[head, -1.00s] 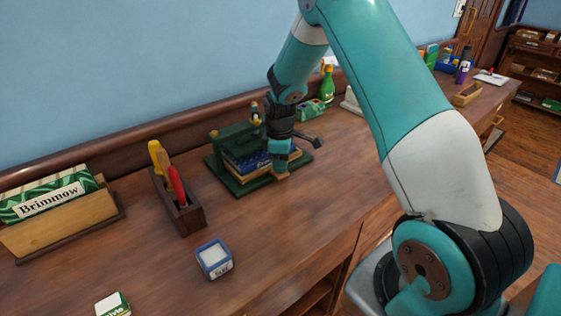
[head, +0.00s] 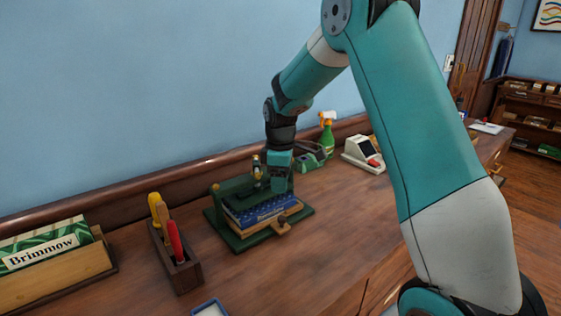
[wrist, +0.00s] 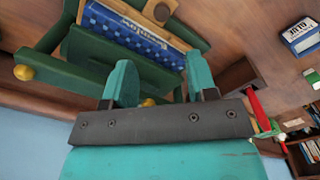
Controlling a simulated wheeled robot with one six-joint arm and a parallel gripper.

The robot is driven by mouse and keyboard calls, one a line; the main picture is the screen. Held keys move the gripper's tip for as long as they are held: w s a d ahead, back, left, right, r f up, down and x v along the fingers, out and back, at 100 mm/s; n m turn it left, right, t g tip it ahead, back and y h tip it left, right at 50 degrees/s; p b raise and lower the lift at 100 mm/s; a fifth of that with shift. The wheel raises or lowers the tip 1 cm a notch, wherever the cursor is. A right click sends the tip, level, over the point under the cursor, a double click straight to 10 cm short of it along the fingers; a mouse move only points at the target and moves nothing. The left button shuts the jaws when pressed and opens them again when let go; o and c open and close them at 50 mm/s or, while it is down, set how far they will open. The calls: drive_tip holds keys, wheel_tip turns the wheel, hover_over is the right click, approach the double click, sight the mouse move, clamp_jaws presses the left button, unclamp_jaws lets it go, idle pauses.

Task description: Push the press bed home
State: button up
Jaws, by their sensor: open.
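The green press (head: 232,232) stands on the wooden counter. Its wooden bed (head: 296,212) carries a blue patterned book (head: 262,210), and a tab with a round knob (head: 282,225) sticks out at the bed's front. The bed's wood also shows at the top of the wrist view (wrist: 183,33), beyond the book (wrist: 140,38).
A tool holder (head: 180,270) with red and yellow handles stands left of the press, and a Brimmow box (head: 45,252) further left. A green spray bottle (head: 327,138) and a white machine (head: 365,153) stand to the right.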

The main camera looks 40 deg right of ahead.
wheel_tip(320, 180, up, 6)
idle(0.6)
